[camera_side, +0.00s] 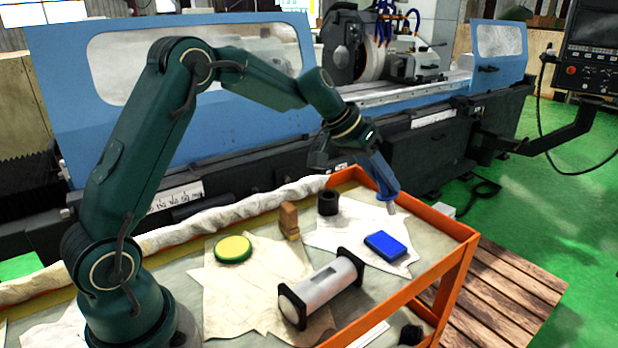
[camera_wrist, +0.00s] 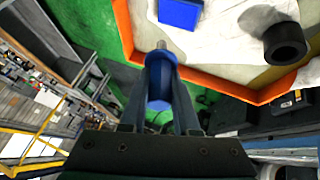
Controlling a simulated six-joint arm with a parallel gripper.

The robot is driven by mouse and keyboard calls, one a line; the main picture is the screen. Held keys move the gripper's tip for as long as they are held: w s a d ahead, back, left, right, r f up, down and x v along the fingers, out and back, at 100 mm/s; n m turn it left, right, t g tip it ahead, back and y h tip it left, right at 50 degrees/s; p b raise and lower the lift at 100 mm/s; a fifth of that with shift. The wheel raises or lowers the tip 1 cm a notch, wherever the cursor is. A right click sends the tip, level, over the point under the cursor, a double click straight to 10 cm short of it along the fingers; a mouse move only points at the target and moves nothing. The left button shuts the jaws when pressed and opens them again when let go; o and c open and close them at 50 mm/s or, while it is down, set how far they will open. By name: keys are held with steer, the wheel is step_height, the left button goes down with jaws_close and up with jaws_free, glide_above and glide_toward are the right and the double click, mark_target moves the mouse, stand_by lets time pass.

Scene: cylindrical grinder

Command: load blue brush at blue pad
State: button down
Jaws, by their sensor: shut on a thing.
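The blue brush (camera_side: 389,190) is in my gripper (camera_side: 376,172), held over the right back part of the cart, with its pale tip pointing down. In the wrist view the brush (camera_wrist: 160,85) sits between the two fingers of my gripper (camera_wrist: 160,104), tip pointing toward the top of the picture. The blue pad (camera_side: 386,246) lies flat on a white cloth, below the brush in the side view. Part of the pad (camera_wrist: 180,12) shows at the top edge of the wrist view. The brush tip is apart from the pad.
A black cup (camera_side: 328,202), a brown wooden block (camera_side: 289,221) and a round green-rimmed yellow pad (camera_side: 233,248) stand left of the blue pad. A grey roller with black ends (camera_side: 322,289) lies in front. The orange cart rim (camera_side: 452,229) rises at the right.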

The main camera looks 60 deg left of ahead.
steer(key=shift+f, duration=2.95)
steer(key=shift+f, duration=0.6)
steer(key=shift+w+r, duration=0.1)
steer(key=shift+r, duration=3.45)
steer(key=shift+a, duration=0.1)
